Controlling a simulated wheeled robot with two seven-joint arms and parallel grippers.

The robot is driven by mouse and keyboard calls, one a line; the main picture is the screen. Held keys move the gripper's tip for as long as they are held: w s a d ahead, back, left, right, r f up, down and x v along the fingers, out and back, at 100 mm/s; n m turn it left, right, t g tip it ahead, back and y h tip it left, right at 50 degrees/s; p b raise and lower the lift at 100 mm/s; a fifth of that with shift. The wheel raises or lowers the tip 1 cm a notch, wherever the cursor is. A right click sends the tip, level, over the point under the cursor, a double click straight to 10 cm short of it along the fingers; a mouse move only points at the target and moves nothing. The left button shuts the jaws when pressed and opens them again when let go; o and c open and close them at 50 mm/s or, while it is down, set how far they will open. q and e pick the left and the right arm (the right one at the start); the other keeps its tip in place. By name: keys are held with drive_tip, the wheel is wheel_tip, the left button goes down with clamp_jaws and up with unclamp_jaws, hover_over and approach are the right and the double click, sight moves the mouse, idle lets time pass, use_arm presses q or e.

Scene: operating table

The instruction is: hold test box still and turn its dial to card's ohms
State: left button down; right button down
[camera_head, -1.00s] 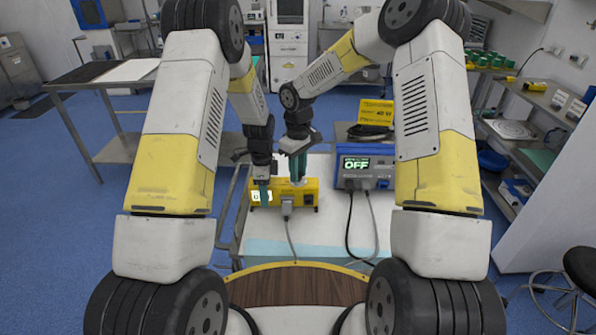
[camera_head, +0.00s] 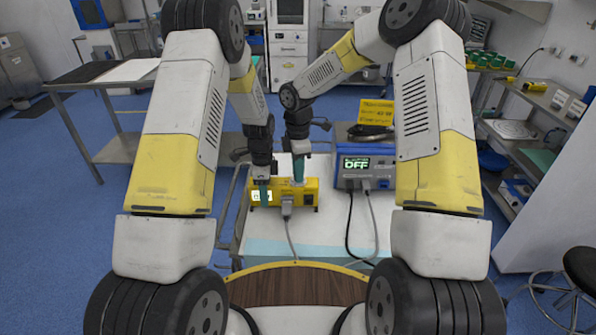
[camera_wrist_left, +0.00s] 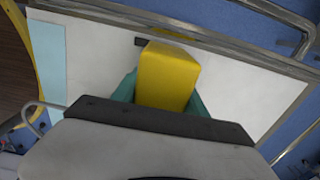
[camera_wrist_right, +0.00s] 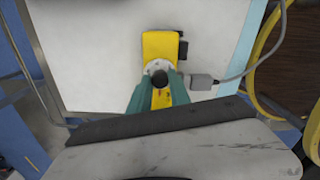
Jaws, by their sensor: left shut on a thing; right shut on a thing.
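The yellow test box (camera_head: 310,186) lies on the white-topped table, with a lit white display at its left end that is too small to read. My left gripper (camera_head: 263,193) is shut on the box's left end; in the left wrist view the yellow box end (camera_wrist_left: 168,78) sits between its fingers. My right gripper (camera_head: 298,172) points down over the middle of the box. In the right wrist view its fingers close around the dark dial (camera_wrist_right: 160,77) on a pale round plate. A yellow card (camera_head: 378,110) with dark lettering stands behind, illegible here.
A blue unit (camera_head: 381,182) with a green screen reading "OFF" stands right of the box. A grey plug and cable (camera_head: 289,213) run from the box's front. The front of the white tabletop (camera_head: 325,225) is mostly clear.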

drive_tip(key=n, duration=0.4)
drive_tip(key=shift+n, duration=0.3)
drive_tip(key=n, duration=0.4)
drive_tip(key=shift+n, duration=0.3)
drive_tip(key=c, duration=1.2)
unclamp_jaws()
drive_tip(key=shift+r, duration=0.1)
wheel_tip(320, 180, up, 12)
drive_tip(key=shift+f, duration=0.1)
